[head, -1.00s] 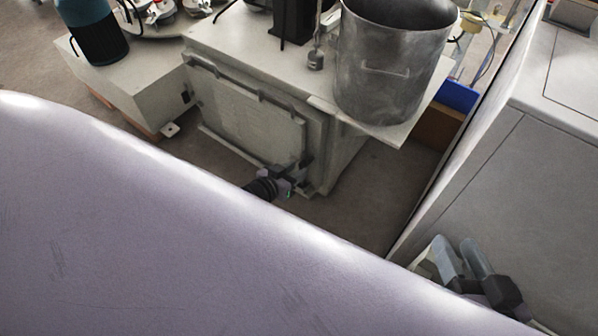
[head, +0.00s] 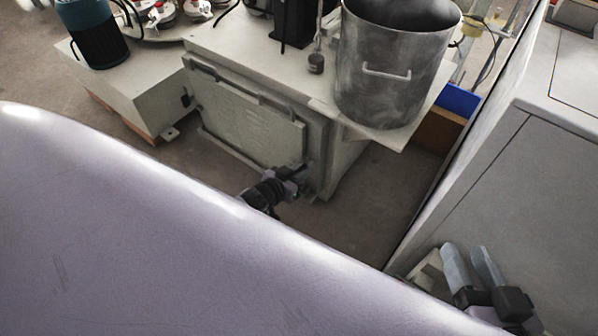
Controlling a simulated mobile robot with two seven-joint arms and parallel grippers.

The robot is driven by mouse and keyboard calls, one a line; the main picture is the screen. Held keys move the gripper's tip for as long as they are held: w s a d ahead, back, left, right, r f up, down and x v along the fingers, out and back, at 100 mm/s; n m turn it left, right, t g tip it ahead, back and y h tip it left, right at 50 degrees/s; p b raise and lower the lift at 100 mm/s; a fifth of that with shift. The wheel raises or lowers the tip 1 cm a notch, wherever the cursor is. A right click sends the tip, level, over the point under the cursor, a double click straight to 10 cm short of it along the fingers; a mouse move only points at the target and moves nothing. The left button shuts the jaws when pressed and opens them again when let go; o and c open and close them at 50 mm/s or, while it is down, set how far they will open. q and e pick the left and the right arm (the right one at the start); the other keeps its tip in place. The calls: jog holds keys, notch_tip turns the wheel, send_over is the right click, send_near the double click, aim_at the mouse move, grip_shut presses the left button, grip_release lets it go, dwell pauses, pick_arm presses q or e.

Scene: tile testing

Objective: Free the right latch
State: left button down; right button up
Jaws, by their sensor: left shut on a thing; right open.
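The grey equipment box (head: 222,52) stands on the floor with a framed front panel (head: 245,112). My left gripper (head: 300,175) is at the panel's lower right corner, beside the box's front right edge. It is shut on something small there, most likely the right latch. The fingers and the shadow hide the latch, so its position cannot be told. My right gripper (head: 472,258) is open and empty at the lower right, in front of the grey cabinet, apart from the box.
A large metal pot (head: 385,95) stands on a shelf at the box's right. A grey cabinet (head: 500,190) stands at the right. A blue bin (head: 457,100) is behind. A teal-and-black cylinder (head: 92,35) stands at the left. Bare floor (head: 370,195) lies between box and cabinet.

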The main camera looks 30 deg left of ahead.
pick_arm(q)
jog(key=shift+m, duration=0.3)
jog(key=c, duration=1.2)
grip_release()
jog(key=d+p+v, duration=0.1)
jog(key=p+v, duration=0.3)
jog(key=v, duration=0.3)
jog(key=shift+a+p, duration=0.3)
jog(key=shift+a, duration=0.05)
pick_arm(e)
jog(key=shift+w+a+r+m+g, duration=0.2)
jog(key=shift+a+m+g, duration=0.3)
jog(key=shift+a+g, duration=0.25)
pick_arm(q)
jog(key=shift+s, duration=0.2)
pick_arm(e)
jog(key=shift+s, duration=0.15)
